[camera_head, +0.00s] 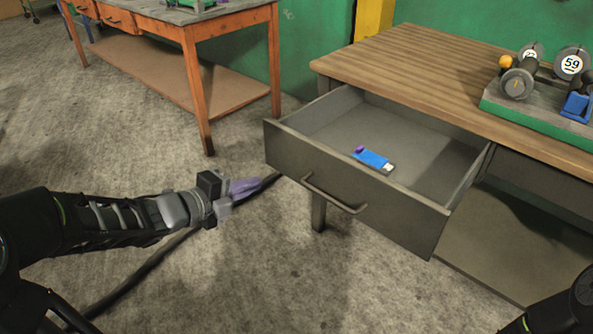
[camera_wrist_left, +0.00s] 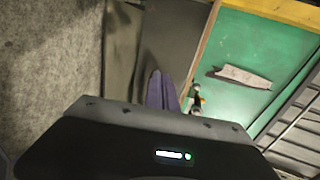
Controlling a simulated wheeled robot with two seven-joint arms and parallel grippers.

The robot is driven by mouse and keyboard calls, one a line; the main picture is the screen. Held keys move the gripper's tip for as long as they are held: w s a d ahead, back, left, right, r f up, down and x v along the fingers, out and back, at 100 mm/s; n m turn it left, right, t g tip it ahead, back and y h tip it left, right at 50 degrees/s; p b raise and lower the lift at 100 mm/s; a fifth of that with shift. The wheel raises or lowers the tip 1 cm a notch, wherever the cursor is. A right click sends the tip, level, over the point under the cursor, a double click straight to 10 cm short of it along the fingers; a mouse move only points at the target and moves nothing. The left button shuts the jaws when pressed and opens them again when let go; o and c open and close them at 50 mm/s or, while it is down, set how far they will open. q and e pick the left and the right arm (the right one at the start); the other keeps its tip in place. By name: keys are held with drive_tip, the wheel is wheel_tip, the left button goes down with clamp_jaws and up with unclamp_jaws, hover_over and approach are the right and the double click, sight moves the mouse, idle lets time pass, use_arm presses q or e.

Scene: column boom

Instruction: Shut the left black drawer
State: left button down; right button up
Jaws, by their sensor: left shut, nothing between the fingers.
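The left black drawer (camera_head: 345,196) stands pulled out from under the wooden-topped table in the head view. Its front has a curved bar handle (camera_head: 333,196). A blue and purple object (camera_head: 373,158), like a USB stick, lies inside the drawer. My left gripper (camera_head: 256,187) is to the left of the drawer front, apart from the handle. Its purple fingers are shut and empty, pointing right toward the drawer's left corner. The fingers also show in the left wrist view (camera_wrist_left: 161,90). My right gripper is not in view; only part of the right arm shows at the lower right corner.
The table top (camera_head: 437,68) bears a green-based stand (camera_head: 545,112) with dumbbells. An orange workbench (camera_head: 190,32) stands at the back left by the green wall. A dark cable lies on the floor below my left arm. The floor before the drawer is clear.

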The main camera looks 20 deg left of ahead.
use_arm(q)
drive_tip(key=b, duration=0.3)
approach(302, 163)
drive_tip(key=x, duration=0.5)
drive_tip(key=shift+f, duration=0.3)
drive_tip(key=shift+w+d, duration=0.2)
drive_tip(key=shift+w, duration=0.45)
drive_tip(key=shift+w, duration=0.1)
